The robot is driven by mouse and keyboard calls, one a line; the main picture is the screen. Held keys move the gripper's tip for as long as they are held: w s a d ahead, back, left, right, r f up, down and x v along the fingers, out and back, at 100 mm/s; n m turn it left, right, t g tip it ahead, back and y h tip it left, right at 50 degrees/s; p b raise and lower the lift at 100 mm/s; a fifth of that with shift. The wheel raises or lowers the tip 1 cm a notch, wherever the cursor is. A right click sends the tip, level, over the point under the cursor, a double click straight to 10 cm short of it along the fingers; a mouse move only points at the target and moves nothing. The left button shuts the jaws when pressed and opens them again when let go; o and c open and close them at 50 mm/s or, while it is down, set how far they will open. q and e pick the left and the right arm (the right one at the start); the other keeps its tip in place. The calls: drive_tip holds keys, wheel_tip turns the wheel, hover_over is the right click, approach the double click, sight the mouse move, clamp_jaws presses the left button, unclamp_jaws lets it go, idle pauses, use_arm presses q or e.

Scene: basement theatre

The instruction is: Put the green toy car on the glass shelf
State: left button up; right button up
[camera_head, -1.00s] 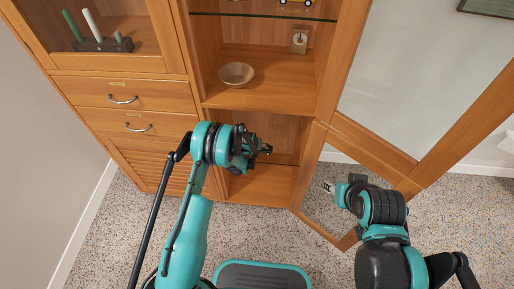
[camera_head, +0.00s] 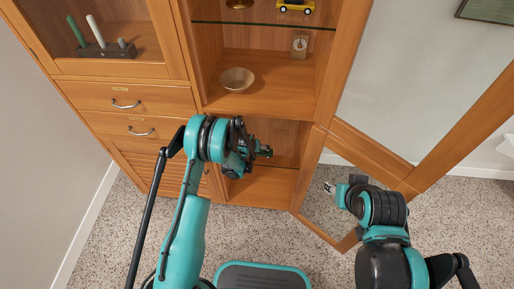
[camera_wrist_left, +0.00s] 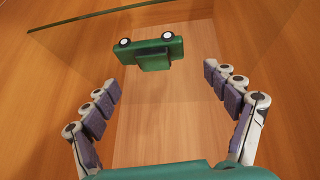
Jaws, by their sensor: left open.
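The green toy car (camera_wrist_left: 150,51) shows in the left wrist view, ahead of the fingertips and a little left of centre, with two white-hubbed wheels on its upper side. My left gripper (camera_wrist_left: 163,78) is open, its fingers spread and empty, with the car beyond them. In the head view my left gripper (camera_head: 262,152) reaches into the lower part of the open cabinet; the car is not clear there. A glass shelf (camera_head: 254,24) crosses the upper cabinet. A glass edge (camera_wrist_left: 72,21) also shows beside the car in the wrist view. My right gripper (camera_head: 329,187) is apart from the cabinet interior, its fingers too small to judge.
A yellow toy car (camera_head: 296,6) and a brass-coloured bowl (camera_head: 239,3) stand on the upper glass shelf. A beige bowl (camera_head: 237,79) and a small scale-like object (camera_head: 299,46) are on the wooden shelf below. The open glass door (camera_head: 418,170) stands at the right, near my right arm.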

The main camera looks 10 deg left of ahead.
use_arm(q)
drive_tip(key=p+v, duration=0.1)
drive_tip(key=v, duration=0.5)
drive_tip(key=shift+s+r, duration=0.1)
idle(0.3)
